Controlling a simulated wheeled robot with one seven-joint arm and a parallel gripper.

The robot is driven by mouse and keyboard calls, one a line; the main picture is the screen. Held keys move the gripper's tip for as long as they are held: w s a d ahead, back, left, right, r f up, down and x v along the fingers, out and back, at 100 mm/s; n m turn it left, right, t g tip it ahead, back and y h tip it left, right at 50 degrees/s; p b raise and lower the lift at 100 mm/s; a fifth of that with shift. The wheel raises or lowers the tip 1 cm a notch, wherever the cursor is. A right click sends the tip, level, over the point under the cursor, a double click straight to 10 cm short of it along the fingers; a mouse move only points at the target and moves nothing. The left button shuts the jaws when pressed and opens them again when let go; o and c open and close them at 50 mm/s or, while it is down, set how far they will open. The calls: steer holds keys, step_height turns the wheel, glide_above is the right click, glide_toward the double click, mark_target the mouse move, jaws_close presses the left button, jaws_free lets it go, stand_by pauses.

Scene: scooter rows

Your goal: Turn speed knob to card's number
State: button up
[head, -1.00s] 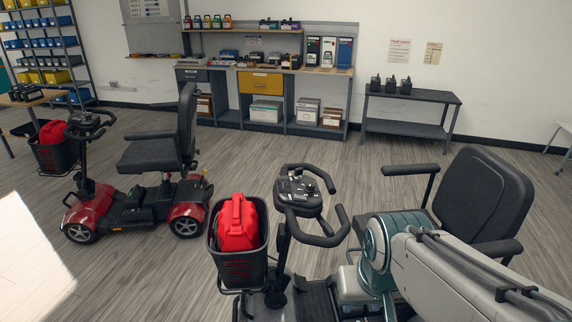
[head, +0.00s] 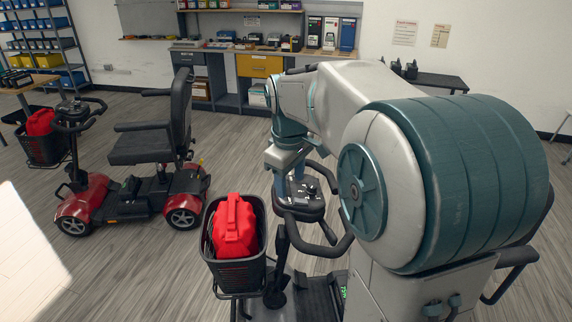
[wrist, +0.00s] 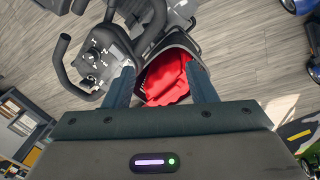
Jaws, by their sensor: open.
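The scooter's control console (head: 308,203) sits between its black handlebars, partly hidden behind my arm in the head view. In the wrist view the console (wrist: 100,57) lies left of my gripper (wrist: 160,67), with small dark controls on top. I cannot tell which of them is the speed knob or where it points. No card with a readable number shows. My gripper is open, its two fingers spread apart with nothing held. In the wrist view its left finger overlaps the console's edge, and the red bag (wrist: 166,82) shows between the fingers.
The near scooter's black front basket (head: 236,272) holds the red bag. A second red scooter (head: 130,195) stands at the left. Floor between the scooters is clear.

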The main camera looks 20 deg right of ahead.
steer(key=w+d+n, duration=0.4)
steer(key=w+d, duration=0.2)
steer(key=w, duration=0.4)
steer(key=n+g+p, duration=0.1)
steer(key=n+g, duration=0.1)
steer(key=n, duration=0.2)
glide_above(312, 185)
step_height(312, 185, down, 4)
steer(key=shift+y, duration=0.4)
step_height(312, 185, down, 13)
steer(key=shift+s+r, duration=0.1)
steer(key=shift+r, duration=0.1)
steer(key=shift+m, duration=0.3)
steer(key=c, duration=1)
